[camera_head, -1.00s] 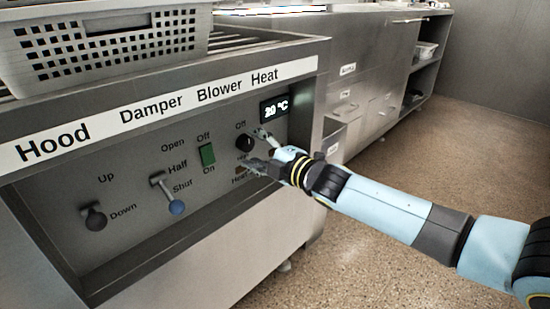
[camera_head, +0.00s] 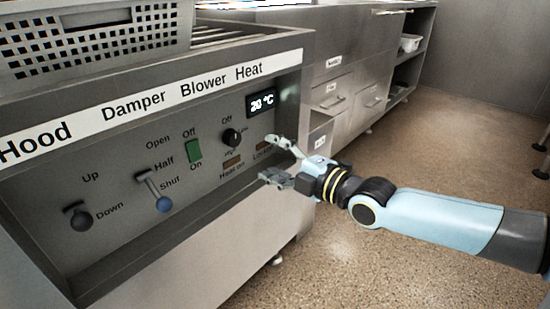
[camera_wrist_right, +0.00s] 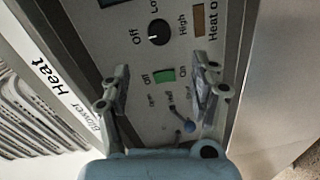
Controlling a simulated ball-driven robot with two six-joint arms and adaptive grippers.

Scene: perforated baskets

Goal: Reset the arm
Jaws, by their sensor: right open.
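My right gripper (camera_head: 276,161) is open and empty in the head view, in front of the right part of the control panel (camera_head: 120,243). It is apart from the black heat knob (camera_head: 231,137), below and right of it. In the right wrist view its two fingers (camera_wrist_right: 160,92) stand wide apart with nothing between them touching; the heat knob (camera_wrist_right: 159,33) and green blower switch (camera_wrist_right: 164,75) show beyond. My right arm reaches in from the right edge. My left gripper is not in view.
The panel also carries the damper lever (camera_head: 155,192) and hood lever (camera_head: 77,215). The display (camera_head: 262,103) reads 20 °C. A perforated grey basket (camera_head: 110,45) sits on top. Steel drawers (camera_head: 345,95) stand behind; the floor (camera_head: 440,150) at right is open.

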